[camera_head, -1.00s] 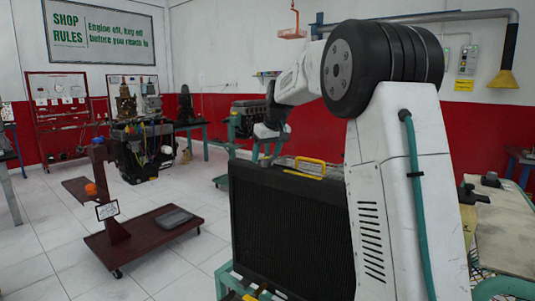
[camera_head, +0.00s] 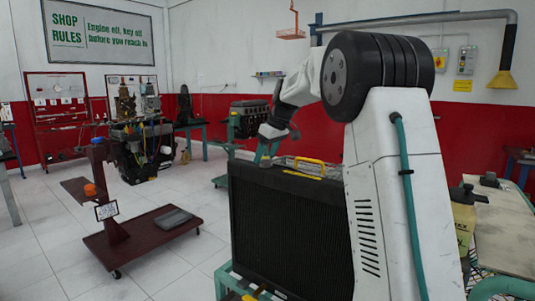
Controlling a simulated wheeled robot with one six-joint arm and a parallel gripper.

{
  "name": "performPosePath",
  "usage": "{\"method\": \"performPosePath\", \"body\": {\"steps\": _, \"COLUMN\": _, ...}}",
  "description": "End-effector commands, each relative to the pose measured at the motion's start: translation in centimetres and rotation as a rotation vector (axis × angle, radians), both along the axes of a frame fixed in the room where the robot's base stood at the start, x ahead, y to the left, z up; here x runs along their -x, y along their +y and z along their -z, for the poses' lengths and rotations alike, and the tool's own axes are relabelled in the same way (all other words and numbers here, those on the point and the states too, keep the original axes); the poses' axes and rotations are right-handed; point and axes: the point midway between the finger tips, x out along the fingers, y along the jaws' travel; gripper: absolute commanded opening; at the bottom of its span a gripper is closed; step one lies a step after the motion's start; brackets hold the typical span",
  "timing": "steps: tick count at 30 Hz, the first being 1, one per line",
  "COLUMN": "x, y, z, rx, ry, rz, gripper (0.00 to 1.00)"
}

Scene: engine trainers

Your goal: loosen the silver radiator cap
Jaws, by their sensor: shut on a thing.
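The black radiator (camera_head: 290,230) stands upright in a teal stand in front of me, its finned face toward me. My gripper (camera_head: 265,153) points down at the left end of the radiator's top edge and is shut. The silver radiator cap is too small and covered to make out; it sits between my fingertips at the top of the radiator. My white arm with its black joint stands in front of the radiator's right side.
A yellow handle (camera_head: 309,161) lies on the radiator's top, right of my gripper. A dark red wheeled stand (camera_head: 150,240) is on the tiled floor at left. An engine trainer (camera_head: 140,145) stands behind it. A workbench (camera_head: 505,235) is at right.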

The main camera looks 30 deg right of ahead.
Motion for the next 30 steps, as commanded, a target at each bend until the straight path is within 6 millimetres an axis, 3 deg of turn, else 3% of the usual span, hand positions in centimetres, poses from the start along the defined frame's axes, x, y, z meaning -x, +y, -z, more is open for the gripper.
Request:
{"method": "performPosePath", "body": {"steps": 4, "x": 0.0, "y": -0.2, "z": -0.2, "rx": 0.004, "ry": -0.004, "rz": 0.0, "gripper": 0.43}}
{"method": "performPosePath", "body": {"steps": 5, "x": 0.0, "y": -0.2, "z": -0.2, "rx": 0.004, "ry": -0.004, "rz": 0.0, "gripper": 0.68}}
{"method": "performPosePath", "body": {"steps": 7, "x": 0.0, "y": -0.1, "z": -0.1, "rx": 0.004, "ry": -0.004, "rz": 0.001, "gripper": 0.87}}
{"method": "performPosePath", "body": {"steps": 17, "x": 0.0, "y": 0.0, "z": -0.3, "rx": 0.003, "ry": -0.002, "rz": -0.001, "gripper": 0.87}}
{"method": "performPosePath", "body": {"steps": 30, "x": 2.2, "y": -1.0, "z": -6.3, "rx": 0.004, "ry": -0.004, "rz": 0.0, "gripper": 0.87}}
